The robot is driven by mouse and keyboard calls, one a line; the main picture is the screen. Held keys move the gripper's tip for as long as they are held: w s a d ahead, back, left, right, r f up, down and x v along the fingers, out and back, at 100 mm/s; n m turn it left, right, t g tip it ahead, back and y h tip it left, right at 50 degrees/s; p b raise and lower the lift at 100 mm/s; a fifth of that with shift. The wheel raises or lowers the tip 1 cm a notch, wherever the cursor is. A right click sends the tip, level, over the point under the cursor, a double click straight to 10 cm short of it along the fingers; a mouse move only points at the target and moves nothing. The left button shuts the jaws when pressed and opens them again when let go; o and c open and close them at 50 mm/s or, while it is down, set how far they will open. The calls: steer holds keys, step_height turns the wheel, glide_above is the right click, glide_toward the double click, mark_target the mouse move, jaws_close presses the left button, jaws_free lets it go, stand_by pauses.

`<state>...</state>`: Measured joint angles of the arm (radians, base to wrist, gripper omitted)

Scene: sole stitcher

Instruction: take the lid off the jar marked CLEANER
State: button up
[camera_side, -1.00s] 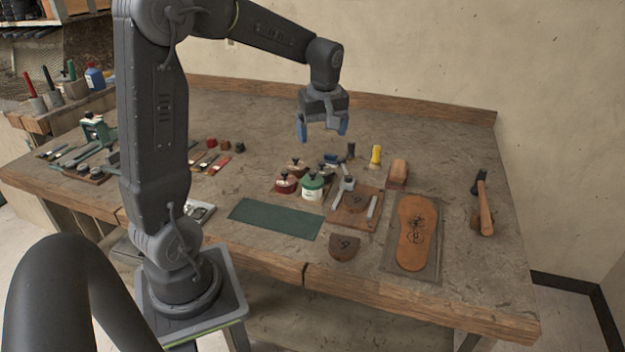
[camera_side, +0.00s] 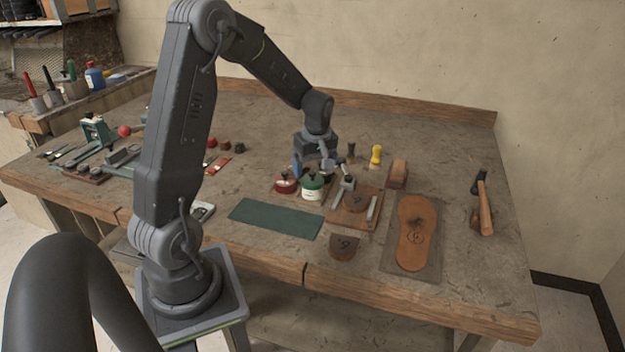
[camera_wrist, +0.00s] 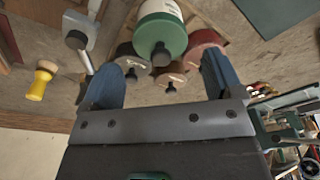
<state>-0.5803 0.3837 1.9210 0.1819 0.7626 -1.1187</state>
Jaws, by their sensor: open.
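Several small lidded jars stand together on the bench; no label is readable, so I cannot tell which is marked CLEANER. A white jar with a green lid (camera_side: 312,184) stands in front, and it also shows at the top of the wrist view (camera_wrist: 162,30). A dark red jar (camera_side: 286,184) stands to its left. In the wrist view two brownish lids with dark knobs, a left one (camera_wrist: 131,58) and a middle one (camera_wrist: 170,75), lie beyond the green one. My gripper (camera_side: 316,168) is open and empty above the rear jars, its blue fingers on either side of them.
A green mat (camera_side: 276,218) lies in front of the jars. A wooden board (camera_side: 345,213) with metal parts stands close on the right. A yellow-handled tool (camera_side: 376,155) and a dark small item (camera_side: 351,150) stand behind. A hammer (camera_side: 484,205) lies far right.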

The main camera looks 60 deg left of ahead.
mark_target(312, 177)
steer(key=shift+a+f, duration=0.15)
steer(key=shift+f, duration=0.55)
steer(key=shift+a+f, duration=0.1)
steer(key=shift+f, duration=0.6)
steer(key=shift+c, duration=0.3)
steer(key=shift+s, duration=0.1)
jaws_close()
